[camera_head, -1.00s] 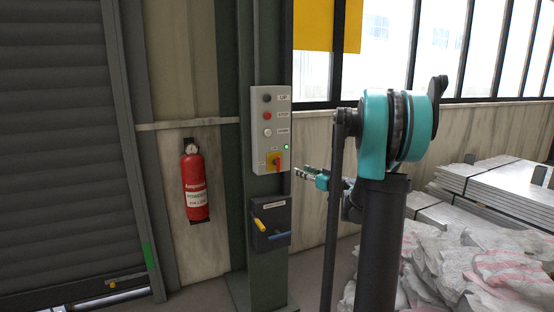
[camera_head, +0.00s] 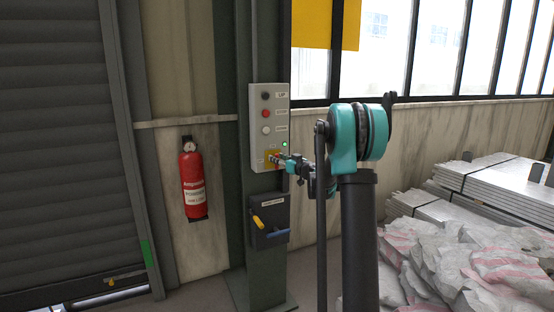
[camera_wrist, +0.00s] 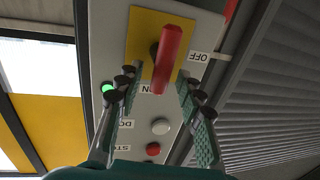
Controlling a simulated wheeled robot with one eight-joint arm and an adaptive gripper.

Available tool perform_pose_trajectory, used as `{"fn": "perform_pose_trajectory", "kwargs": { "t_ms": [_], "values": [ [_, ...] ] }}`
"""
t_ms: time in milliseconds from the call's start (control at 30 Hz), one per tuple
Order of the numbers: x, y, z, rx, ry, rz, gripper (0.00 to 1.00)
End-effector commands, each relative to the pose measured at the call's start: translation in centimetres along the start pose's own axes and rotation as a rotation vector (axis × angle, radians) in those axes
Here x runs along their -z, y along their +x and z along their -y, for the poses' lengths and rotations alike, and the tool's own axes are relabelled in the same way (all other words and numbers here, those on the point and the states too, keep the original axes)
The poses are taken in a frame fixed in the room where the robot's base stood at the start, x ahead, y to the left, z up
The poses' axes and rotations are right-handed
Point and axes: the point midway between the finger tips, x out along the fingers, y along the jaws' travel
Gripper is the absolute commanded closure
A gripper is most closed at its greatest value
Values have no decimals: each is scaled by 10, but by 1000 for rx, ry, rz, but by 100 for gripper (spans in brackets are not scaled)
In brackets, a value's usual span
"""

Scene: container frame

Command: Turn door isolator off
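The door isolator is a red rotary handle (camera_wrist: 168,55) on a yellow plate (camera_wrist: 142,35), low on the grey control box (camera_head: 257,130). In the wrist view the handle's near end points down the picture towards the "ON" label (camera_wrist: 152,89). The "OFF" label (camera_wrist: 198,56) is to the right of the plate. My gripper (camera_wrist: 158,84) is open, its fingers on either side of the handle with visible gaps. In the head view my gripper (camera_head: 282,161) is at the isolator and partly hides it.
The box also has several push buttons (camera_head: 265,113) and a lit green lamp (camera_wrist: 107,88). Below it is a dark box with yellow and blue levers (camera_head: 268,222). A fire extinguisher (camera_head: 193,184) hangs left, beside the roller door (camera_head: 60,130). Sacks (camera_head: 450,265) lie right.

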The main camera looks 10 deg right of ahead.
Motion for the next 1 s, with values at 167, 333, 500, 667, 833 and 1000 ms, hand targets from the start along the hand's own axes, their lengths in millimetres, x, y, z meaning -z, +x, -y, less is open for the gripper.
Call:
{"fn": "perform_pose_trajectory", "kwargs": {
  "t_ms": [167,333,500,667,833,1000],
  "values": [
    [0,9,0,0,0,0,63],
    [0,10,0,0,0,0,63],
    [0,10,0,0,0,0,73],
    [0,10,0,0,0,0,93],
    [0,10,0,0,0,0,100],
    [0,9,0,0,8,-1,100]
  ]
}}
